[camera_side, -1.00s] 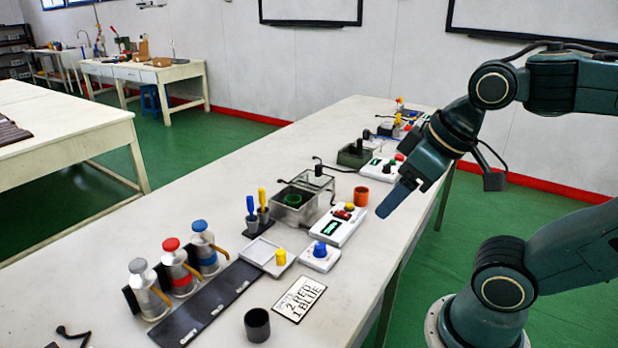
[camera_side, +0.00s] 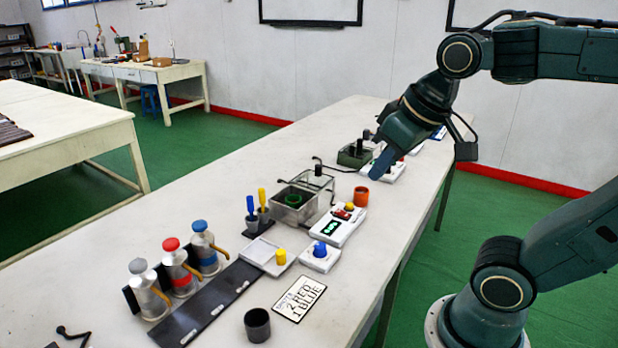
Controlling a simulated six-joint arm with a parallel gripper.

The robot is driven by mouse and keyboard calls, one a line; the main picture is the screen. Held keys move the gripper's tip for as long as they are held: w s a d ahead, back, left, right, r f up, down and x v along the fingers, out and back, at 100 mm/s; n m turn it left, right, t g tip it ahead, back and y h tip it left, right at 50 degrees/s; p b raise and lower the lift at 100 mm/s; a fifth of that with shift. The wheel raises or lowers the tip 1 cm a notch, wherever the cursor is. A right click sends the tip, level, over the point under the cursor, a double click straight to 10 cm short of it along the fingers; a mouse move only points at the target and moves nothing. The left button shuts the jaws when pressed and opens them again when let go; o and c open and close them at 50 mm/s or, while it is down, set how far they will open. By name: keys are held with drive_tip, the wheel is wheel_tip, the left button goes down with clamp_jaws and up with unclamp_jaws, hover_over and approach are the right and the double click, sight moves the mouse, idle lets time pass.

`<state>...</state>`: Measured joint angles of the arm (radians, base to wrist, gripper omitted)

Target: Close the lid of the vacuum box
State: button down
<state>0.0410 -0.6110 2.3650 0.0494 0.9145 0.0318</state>
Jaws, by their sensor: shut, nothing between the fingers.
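The vacuum box (camera_side: 284,212) is a grey, open-topped box on the long white table, with a green-rimmed cup (camera_side: 293,200) inside it. Its clear lid (camera_side: 316,190) with a black knob (camera_side: 318,169) is raised and tilted at the box's back right side, off the opening. My gripper (camera_side: 377,173) is shut and empty, fingers pointing down and left.
Several bottles (camera_side: 180,267) stand in front. A dark green device (camera_side: 354,155) sits behind.

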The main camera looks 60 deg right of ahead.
drive_tip(key=w+d+r+m+g+h, duration=0.1)
drive_tip(key=w+d+r+m, duration=0.15)
drive_tip(key=w, duration=0.35)
drive_tip(key=w+d+r+m, duration=0.1)
drive_tip(key=w+d, duration=0.3)
drive_tip(key=w, duration=0.1)
drive_tip(key=m+g+h, duration=0.2)
drive_tip(key=m+g, duration=0.1)
drive_tip(key=m, duration=0.7)
hover_over(312, 176)
drive_tip(key=d, duration=0.4)
wheel_tip(312, 176, down, 14)
drive_tip(key=shift+s+d+f+m+g, duration=0.15)
drive_tip(key=shift+s+f+m+g, duration=0.15)
drive_tip(key=shift+s, duration=0.15)
drive_tip(key=s+x, duration=0.1)
drive_tip(key=x, duration=0.9)
drive_tip(key=shift+w+a+r, duration=0.1)
drive_tip(key=shift+a, duration=1.85)
